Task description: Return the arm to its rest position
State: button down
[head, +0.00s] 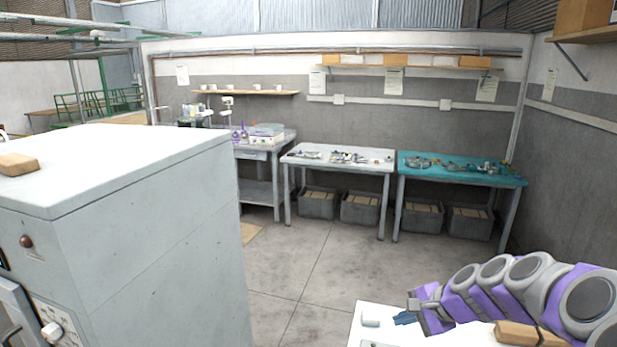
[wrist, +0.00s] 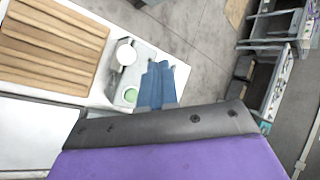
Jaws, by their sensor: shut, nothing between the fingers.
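My arm (head: 520,285), purple and grey, reaches in from the lower right of the head view, bent above a white surface (head: 385,338). My gripper (head: 420,307) is at its left end, above that surface near a small dark blue item (head: 405,318). Its jaws are shut and hold nothing. In the wrist view, a purple part of my gripper with a dark edge fills the bottom. A wooden block (head: 516,333) lies under the arm, partly hidden by it.
A grey cabinet (head: 150,230) with a wooden block (head: 18,164) on top stands at left. Workbenches (head: 340,158) line the back wall beyond clear floor. The wrist view shows a slatted wooden piece (wrist: 50,45), a white round item (wrist: 125,53) and blue cloth-like pieces (wrist: 158,85).

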jog(key=s+a+r+n+g+h, duration=0.1)
jog(key=s+a+n+g, duration=0.1)
jog(key=s+a+n, duration=0.5)
jog(key=s+a+r+n+g+h, duration=0.1)
jog(key=s+a+g, duration=0.3)
jog(key=s, duration=0.7)
jog(key=s+d+f+n+h, duration=0.1)
jog(key=s+n, duration=0.1)
jog(key=s, duration=0.7)
jog(key=s+d+f+n+g+h, duration=0.1)
jog(key=s+n+h, duration=0.1)
jog(key=s, duration=0.8)
jog(key=shift+s+d+f+n+h, duration=0.2)
jog(key=shift+d+n+h, duration=0.1)
jog(key=shift+n, duration=0.3)
